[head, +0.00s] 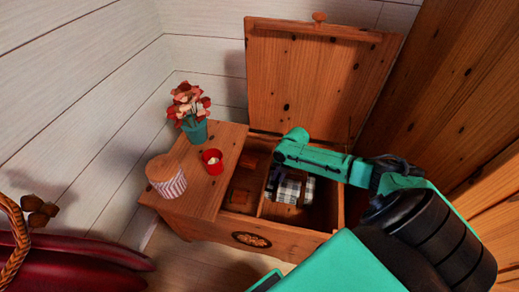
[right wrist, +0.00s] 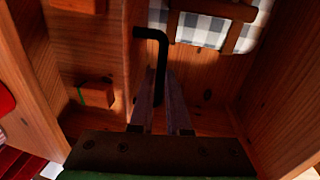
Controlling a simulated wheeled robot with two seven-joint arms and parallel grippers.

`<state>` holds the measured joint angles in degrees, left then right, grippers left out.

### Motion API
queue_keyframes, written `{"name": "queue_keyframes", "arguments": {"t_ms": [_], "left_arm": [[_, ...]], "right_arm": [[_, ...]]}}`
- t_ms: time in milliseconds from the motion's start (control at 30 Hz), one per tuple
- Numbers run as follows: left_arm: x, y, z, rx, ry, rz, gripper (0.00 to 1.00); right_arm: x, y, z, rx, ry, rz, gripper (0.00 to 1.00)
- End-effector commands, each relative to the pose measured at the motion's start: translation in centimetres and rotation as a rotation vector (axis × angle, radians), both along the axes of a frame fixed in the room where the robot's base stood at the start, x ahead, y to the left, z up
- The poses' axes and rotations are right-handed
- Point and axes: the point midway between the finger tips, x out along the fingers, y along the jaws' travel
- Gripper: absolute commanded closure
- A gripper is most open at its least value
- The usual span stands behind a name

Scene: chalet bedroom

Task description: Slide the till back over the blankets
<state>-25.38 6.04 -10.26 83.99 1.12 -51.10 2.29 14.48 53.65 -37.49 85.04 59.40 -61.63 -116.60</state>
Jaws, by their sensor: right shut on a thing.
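The till (head: 238,202) is a wooden tray inside the open chest, at its left side in the head view. In the right wrist view the till (right wrist: 105,50) fills the left part. A black bent handle (right wrist: 162,60) stands at its right wall. My right gripper (right wrist: 160,92) is shut on this handle; the arm partly hides it in the head view. Blue-grey and white checked blankets (head: 293,190) lie in the chest to the right of the till, uncovered, and show at the top of the right wrist view (right wrist: 205,32). My left gripper is not in view.
The chest's lid (head: 310,85) stands open at the back. On the chest's fixed left top are a flower pot (head: 195,130), a red cup (head: 212,167) and a striped round box (head: 168,184). Small wooden blocks (right wrist: 97,94) sit in the till. A wooden wall stands at the right.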

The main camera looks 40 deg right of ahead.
Motion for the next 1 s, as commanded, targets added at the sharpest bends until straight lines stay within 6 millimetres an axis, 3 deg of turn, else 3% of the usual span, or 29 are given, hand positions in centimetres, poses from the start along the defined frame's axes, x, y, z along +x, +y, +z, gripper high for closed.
{"name": "queue_keyframes", "arguments": {"t_ms": [200,400,633,1000], "left_arm": [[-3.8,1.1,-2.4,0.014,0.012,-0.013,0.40],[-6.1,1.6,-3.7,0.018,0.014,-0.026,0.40],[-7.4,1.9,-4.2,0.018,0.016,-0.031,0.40],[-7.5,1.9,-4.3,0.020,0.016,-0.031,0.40]], "right_arm": [[-4.1,-3.3,0.4,-0.001,0.010,0.000,1.00],[-6.6,-5.5,0.2,0.001,0.010,0.001,1.00],[-7.9,-6.7,0.1,0.002,0.006,0.001,1.00],[-8.2,-7.1,0.0,-0.002,0.010,0.001,1.00]]}}
